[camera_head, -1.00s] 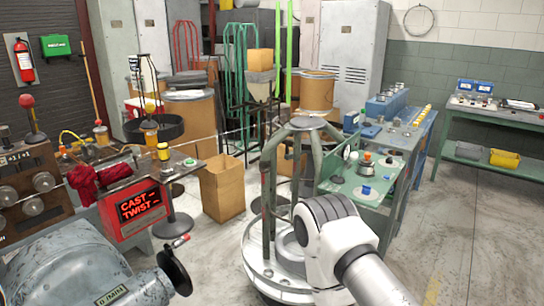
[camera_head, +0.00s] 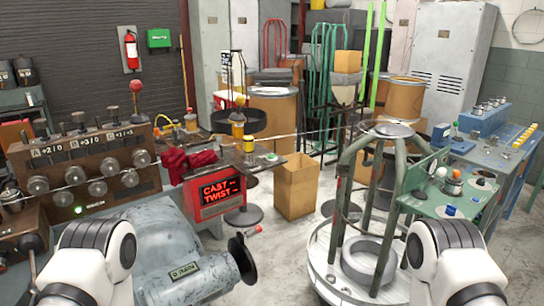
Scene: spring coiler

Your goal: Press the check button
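The spring coiler fills the left side, with a wooden panel of knobs (camera_head: 90,170) and a grey motor housing (camera_head: 180,262). A small green lit spot (camera_head: 78,210) also shows low on the knob panel. I cannot read which one is the check button. My two white arms come in at the bottom left and bottom right. Both grippers are out of view, and nothing is seen touching either button.
Red cloths (camera_head: 187,162) lie behind the display box. A handwheel (camera_head: 242,258) sticks out from the motor housing. A round steel stand (camera_head: 385,140) rises at centre right, beside a green table (camera_head: 425,205). A cardboard box (camera_head: 296,186) stands on the floor between.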

